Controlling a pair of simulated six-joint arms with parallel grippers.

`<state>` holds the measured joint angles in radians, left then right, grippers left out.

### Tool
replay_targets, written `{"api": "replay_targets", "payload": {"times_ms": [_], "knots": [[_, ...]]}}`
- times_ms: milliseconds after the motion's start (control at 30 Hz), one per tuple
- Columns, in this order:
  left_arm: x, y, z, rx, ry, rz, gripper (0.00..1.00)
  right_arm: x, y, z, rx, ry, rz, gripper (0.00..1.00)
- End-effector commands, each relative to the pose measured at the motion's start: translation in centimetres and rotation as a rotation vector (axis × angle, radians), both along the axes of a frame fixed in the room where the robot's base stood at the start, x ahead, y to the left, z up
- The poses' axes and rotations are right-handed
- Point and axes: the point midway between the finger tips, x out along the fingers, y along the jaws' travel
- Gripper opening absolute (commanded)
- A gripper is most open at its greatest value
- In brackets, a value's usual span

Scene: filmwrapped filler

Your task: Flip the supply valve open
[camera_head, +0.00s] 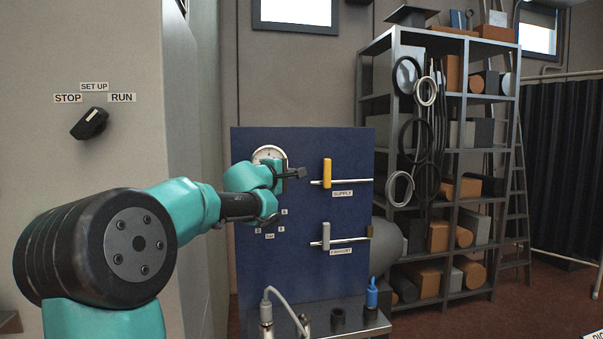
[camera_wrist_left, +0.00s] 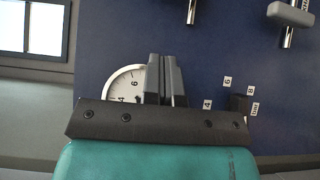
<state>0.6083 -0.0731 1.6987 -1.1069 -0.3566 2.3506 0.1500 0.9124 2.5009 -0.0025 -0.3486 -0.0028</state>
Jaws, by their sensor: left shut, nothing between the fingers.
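The supply valve's yellow handle (camera_head: 327,173) stands upright on the blue panel, crosswise to its horizontal pipe (camera_head: 356,180). The SUPPLY label (camera_head: 342,194) is just below it. My left gripper (camera_head: 302,173) is shut and empty, a little to the left of the yellow handle and apart from it in the picture. In the left wrist view its closed fingers (camera_wrist_left: 165,62) stand in front of the gauge (camera_wrist_left: 122,84) and cover part of it. A piece of pipe (camera_wrist_left: 191,12) shows at the top of that view, but no yellow handle. My right gripper is out of view.
A second valve with an upright grey handle (camera_head: 326,236) sits lower on the blue panel (camera_head: 300,275); its handle shows in the wrist view (camera_wrist_left: 292,14). Shelving (camera_head: 455,150) stands right.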

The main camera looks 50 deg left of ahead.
Motion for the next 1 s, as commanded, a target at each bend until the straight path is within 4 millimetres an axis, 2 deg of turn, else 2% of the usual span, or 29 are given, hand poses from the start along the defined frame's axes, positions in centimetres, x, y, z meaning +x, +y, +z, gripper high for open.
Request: {"api": "replay_targets", "payload": {"times_ms": [667, 800, 1000], "knots": [[9.2, 2.8, -0.1, 0.000, 0.001, -0.002, 0.00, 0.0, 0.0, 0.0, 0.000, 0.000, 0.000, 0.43], [11.0, 1.6, 0.0, -0.002, -0.001, -0.003, 0.00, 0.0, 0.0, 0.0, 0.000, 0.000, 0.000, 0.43], [12.4, 1.0, -0.1, -0.001, 0.001, 0.000, 0.00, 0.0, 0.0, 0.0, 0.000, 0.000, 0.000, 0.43]]}}
